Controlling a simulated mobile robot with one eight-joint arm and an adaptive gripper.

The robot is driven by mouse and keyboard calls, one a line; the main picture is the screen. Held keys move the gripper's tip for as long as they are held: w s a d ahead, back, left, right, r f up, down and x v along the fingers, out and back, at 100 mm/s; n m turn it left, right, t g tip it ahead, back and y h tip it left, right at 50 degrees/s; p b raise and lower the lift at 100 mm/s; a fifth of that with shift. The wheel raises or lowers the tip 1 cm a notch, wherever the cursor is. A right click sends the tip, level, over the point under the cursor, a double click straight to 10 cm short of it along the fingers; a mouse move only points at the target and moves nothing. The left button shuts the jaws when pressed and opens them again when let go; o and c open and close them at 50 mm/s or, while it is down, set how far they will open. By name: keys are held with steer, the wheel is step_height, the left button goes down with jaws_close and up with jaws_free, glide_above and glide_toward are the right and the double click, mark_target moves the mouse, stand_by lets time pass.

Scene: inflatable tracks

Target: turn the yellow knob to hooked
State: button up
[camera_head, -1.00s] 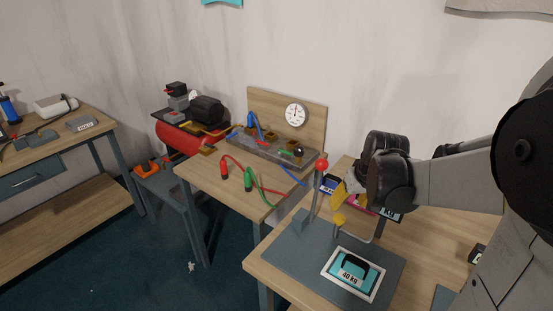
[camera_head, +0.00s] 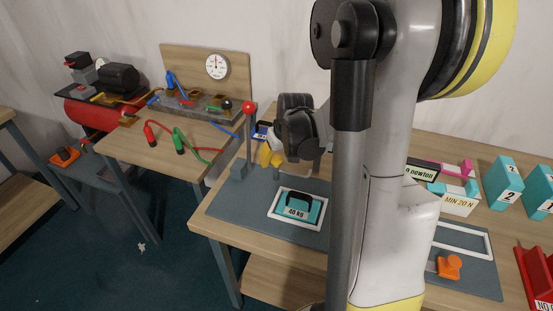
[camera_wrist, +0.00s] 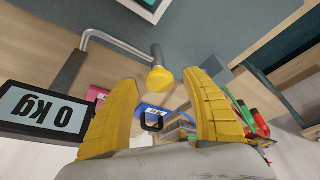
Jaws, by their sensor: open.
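The yellow knob (camera_wrist: 159,79) shows in the wrist view at the end of a bent grey metal rod (camera_wrist: 117,43). My gripper (camera_wrist: 162,77) is open, with one yellow finger on each side of the knob in the picture. I cannot tell whether either finger touches it. In the head view my gripper (camera_head: 269,155) hangs over the left part of the near table, beside the post with the red ball (camera_head: 249,107). There the knob is hard to tell apart from the yellow fingers.
A 40 kg block (camera_head: 297,207) lies in a white frame on the grey mat. A display reading 0 kg (camera_wrist: 42,110) is close at left in the wrist view. Teal boxes (camera_head: 502,182) and an orange part (camera_head: 449,267) are at right. My arm hides the table's middle.

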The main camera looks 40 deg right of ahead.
jaws_close()
steer(key=shift+a+m, duration=0.1)
steer(key=shift+m, duration=0.3)
steer(key=m+h, duration=0.1)
steer(key=m, duration=0.3)
steer(key=shift+g+h, duration=0.4)
steer(key=shift+a+m+g+h, duration=0.1)
steer(key=shift+m+g+h, duration=0.35)
steer(key=shift+m, duration=1.35)
jaws_free()
